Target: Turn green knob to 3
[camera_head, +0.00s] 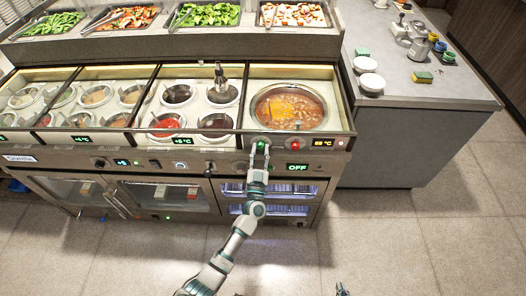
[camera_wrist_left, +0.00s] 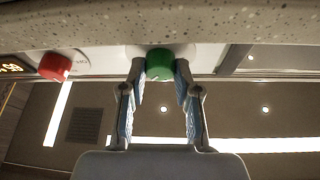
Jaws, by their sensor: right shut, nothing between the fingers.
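The green knob (camera_head: 261,145) is on the front panel below the round soup well, mostly covered by my gripper in the head view. In the left wrist view the green knob (camera_wrist_left: 160,64) sits between the fingertips of my left gripper (camera_wrist_left: 160,72), which lie against its two sides. My left gripper (camera_head: 260,149) reaches up to the panel from below in the head view. The knob's pointer and scale cannot be read. My right gripper (camera_head: 342,289) is shut and empty at the bottom edge, with only its tips showing.
A red knob (camera_wrist_left: 55,66) is left of the green one in the wrist view. A display (camera_head: 298,167) reads OFF; another (camera_head: 323,143) shows a temperature. The soup well (camera_head: 255,106) is above the panel. A grey counter (camera_head: 395,110) with bowls stands right. The floor in front is clear.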

